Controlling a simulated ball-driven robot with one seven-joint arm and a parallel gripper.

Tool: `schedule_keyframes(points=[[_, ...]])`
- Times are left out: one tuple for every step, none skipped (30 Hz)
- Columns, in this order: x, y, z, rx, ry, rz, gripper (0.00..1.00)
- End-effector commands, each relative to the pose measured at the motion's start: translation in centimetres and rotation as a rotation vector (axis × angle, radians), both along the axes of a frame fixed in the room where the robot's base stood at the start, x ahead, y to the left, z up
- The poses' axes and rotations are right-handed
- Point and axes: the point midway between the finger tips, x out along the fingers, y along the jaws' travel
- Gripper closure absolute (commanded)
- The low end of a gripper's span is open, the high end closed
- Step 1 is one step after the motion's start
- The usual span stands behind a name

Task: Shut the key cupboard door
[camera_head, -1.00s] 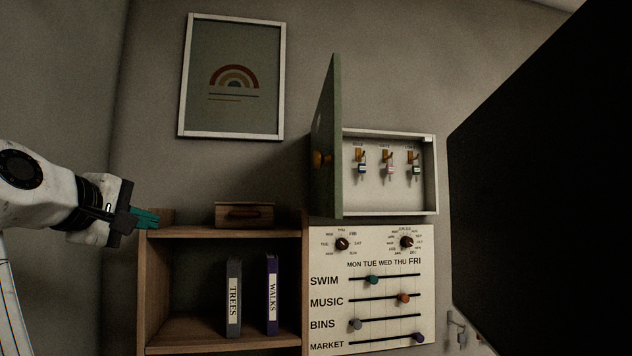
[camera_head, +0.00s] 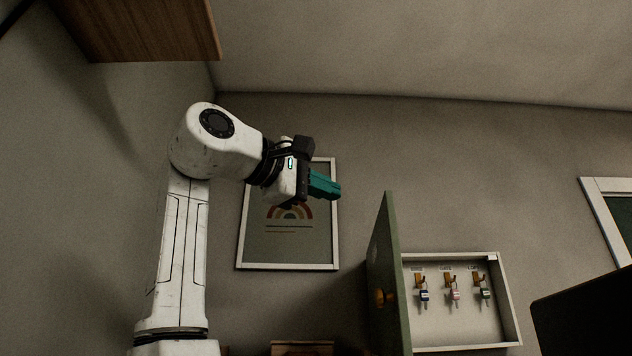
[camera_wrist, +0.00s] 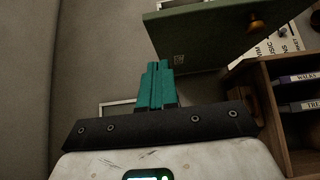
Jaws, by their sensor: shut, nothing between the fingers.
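The key cupboard (camera_head: 508,300) is a shallow white box on the wall at lower right in the head view. Its green door (camera_head: 390,275) is hinged on the left side and stands wide open, jutting out from the wall. A round wooden knob (camera_head: 384,298) is on the door's outer face. Several keys (camera_head: 454,292) hang on hooks inside. My gripper (camera_head: 335,188), with teal fingers, is shut and empty. It is up and left of the door, in front of the picture. In the wrist view the fingers (camera_wrist: 157,68) point toward the door (camera_wrist: 215,35), apart from it; the knob (camera_wrist: 256,25) shows too.
A framed rainbow picture (camera_head: 290,250) hangs behind my gripper. A wooden box shape (camera_head: 150,30) is overhead at upper left. A dark panel (camera_head: 590,310) stands at lower right. In the wrist view a wooden shelf (camera_wrist: 262,100) with books (camera_wrist: 300,78) is at right.

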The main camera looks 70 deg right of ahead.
Motion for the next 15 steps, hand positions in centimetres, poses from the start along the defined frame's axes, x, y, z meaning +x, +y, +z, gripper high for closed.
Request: schedule_keyframes(points=[[-0.6, -1.0, 0.2, 0.0, -0.001, -0.002, 1.0], [-0.9, -1.5, 0.2, 0.001, 0.0, -0.002, 1.0], [-1.2, -2.2, 0.1, 0.002, -0.001, -0.002, 1.0], [-1.6, -2.7, 0.1, 0.001, 0.0, -0.003, 1.0], [-1.8, -3.2, 0.2, 0.0, 0.0, -0.003, 1.0], [-2.1, -3.9, 0.1, 0.001, 0.0, -0.001, 1.0], [-2.4, -4.4, 0.1, 0.001, 0.0, -0.001, 1.0], [-2.7, -4.8, 0.1, 0.0, -0.001, -0.001, 1.0], [-3.4, -4.9, 0.1, -0.002, -0.004, -0.001, 1.0], [-3.8, -5.0, 0.1, -0.002, -0.003, 0.0, 1.0], [-4.2, -5.1, 0.1, -0.002, -0.003, 0.0, 1.0], [-4.7, -5.2, 0.1, -0.002, -0.002, 0.0, 1.0], [-5.0, -5.4, 0.1, -0.002, -0.001, 0.0, 1.0], [-5.3, -5.4, 0.1, -0.002, -0.001, 0.001, 1.0], [-5.6, -5.5, 0.1, -0.001, -0.002, 0.001, 1.0]])
